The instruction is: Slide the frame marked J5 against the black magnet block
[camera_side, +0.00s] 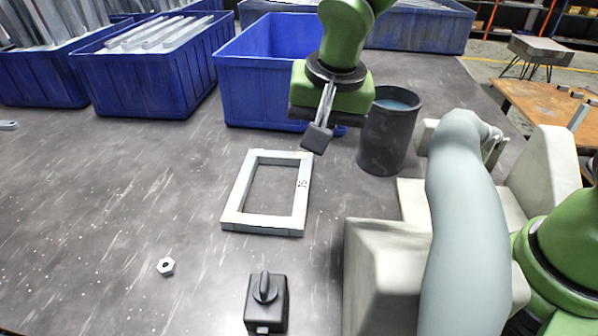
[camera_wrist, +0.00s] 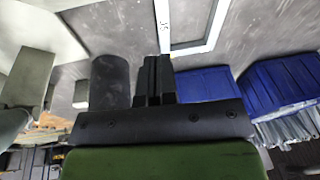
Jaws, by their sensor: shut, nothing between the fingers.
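The frame marked J5 (camera_side: 233,192) is a pale grey rectangular frame lying flat on the dark table, with its marking on the right-hand bar. The black magnet block (camera_side: 266,303), with a knob on top, stands on the table in front of the frame, with a gap between them. My gripper (camera_side: 317,138) is shut and empty, above the table just beyond the frame's far right corner; I cannot tell whether it touches the frame. In the wrist view, my gripper's fingers (camera_wrist: 154,60) are together, and part of the frame (camera_wrist: 164,25) shows beyond their tips.
A hex nut (camera_side: 166,266) lies left of the magnet block. A dark cylindrical bin (camera_side: 388,137) stands right of my gripper. Blue crates (camera_side: 262,92) line the back, some holding metal bars. The table left of the frame is mostly clear.

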